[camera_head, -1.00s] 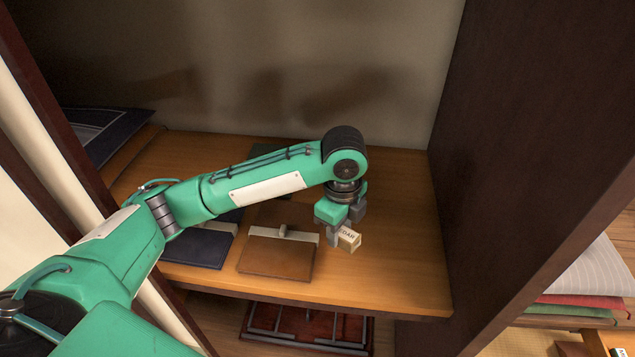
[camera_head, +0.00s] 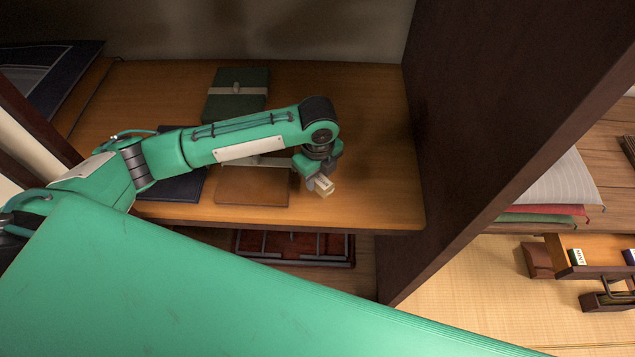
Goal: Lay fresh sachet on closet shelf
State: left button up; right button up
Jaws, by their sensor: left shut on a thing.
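The fresh sachet (camera_head: 325,187), a small pale block with faint dark lettering, is between the fingers of my left gripper (camera_head: 317,177). The gripper is shut on it and points down over the right part of the wooden closet shelf (camera_head: 375,195). I cannot tell whether the sachet touches the shelf board. My right gripper is not in view; a large green part of my own body covers the bottom of the picture.
A dark green bundle with a pale band (camera_head: 237,92), a brown folder (camera_head: 252,187) and a navy folder (camera_head: 182,186) lie on the shelf. A dark closet panel (camera_head: 470,110) bounds it on the right. Folded cushions (camera_head: 555,195) lie beyond. The shelf's right side is clear.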

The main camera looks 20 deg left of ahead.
aim_at(318, 186)
pick_arm(q)
jog(key=shift+f, duration=2.4)
jog(key=shift+f, duration=0.1)
jog(key=o, duration=1)
jog(key=shift+c, duration=0.2)
notch_tip(318, 186, up, 12)
jog(key=shift+r+b, duration=0.15)
jog(key=shift+b, duration=0.5)
